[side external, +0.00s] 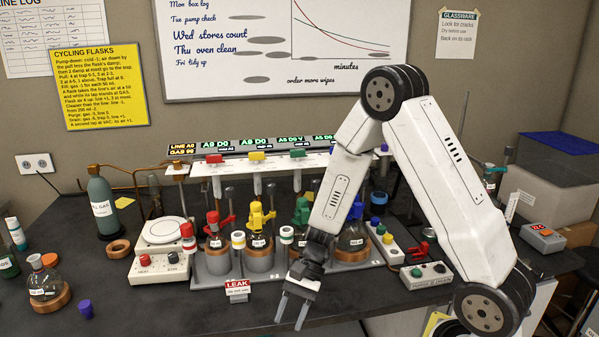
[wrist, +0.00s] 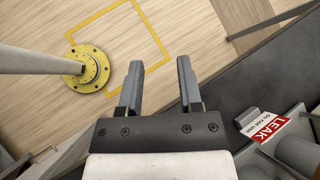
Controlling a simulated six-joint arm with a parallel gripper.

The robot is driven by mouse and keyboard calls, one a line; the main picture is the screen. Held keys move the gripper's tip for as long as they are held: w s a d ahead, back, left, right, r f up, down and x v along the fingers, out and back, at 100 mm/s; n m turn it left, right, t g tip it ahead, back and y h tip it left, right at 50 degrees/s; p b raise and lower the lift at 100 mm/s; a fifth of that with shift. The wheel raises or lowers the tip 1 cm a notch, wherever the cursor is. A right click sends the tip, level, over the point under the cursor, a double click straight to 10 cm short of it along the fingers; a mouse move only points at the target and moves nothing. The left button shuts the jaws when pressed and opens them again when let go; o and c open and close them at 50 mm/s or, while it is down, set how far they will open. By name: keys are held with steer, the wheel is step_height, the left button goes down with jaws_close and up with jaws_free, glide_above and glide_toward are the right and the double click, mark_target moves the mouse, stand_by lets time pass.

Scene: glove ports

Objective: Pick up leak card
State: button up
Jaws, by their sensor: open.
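The leak card (side external: 237,287) is a small white card with a red LEAK band. In the side external view it stands at the front edge of the flask station, left of my gripper (side external: 293,308). My gripper is open and empty, its fingers pointing down near the front edge of the bench. In the wrist view the leak card (wrist: 264,128) lies right of my gripper (wrist: 158,85), apart from the fingers. Between and beyond the fingers I see only floor and the bench edge.
Behind the card stand several flasks in holders with coloured clamps (side external: 257,215). A two-button box (side external: 160,265) is at left and another control box (side external: 428,274) at right. A purple stopper (side external: 85,308) lies at front left.

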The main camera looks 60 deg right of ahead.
mark_target(237, 283)
steer(key=w+m+t+y, duration=0.1)
steer(key=w+m, duration=0.1)
steer(key=w+d+f+m+t+y, duration=0.1)
steer(key=w+m+t, duration=0.1)
steer(key=w+m+t+y, duration=0.1)
steer(key=w+m+y, duration=0.1)
steer(key=shift+w+d+f+t, duration=0.3)
steer(key=shift+w+f+t, duration=0.05)
steer(key=shift+w+t, duration=0.05)
steer(key=w+d+m+t, duration=0.1)
steer(key=d+m+t, duration=0.1)
steer(key=w+d+f+m+t, duration=0.1)
steer(key=w+d+m+t, duration=0.1)
steer(key=t, duration=0.1)
steer(key=w+d+f+m+t, duration=0.1)
steer(key=w+d+m+t, duration=0.1)
steer(key=m, duration=0.1)
steer(key=shift+w+d+t, duration=0.15)
steer(key=shift+w+t, duration=0.1)
steer(key=shift+t, duration=0.05)
steer(key=shift+w+d+f+m+t+h, duration=0.1)
steer(key=shift+w+d+m+t+h, duration=0.25)
steer(key=shift+d+t, duration=0.25)
steer(key=shift+x, duration=3.9)
steer(key=shift+s+a, duration=0.15)
steer(key=shift+a, duration=0.05)
jaws_close()
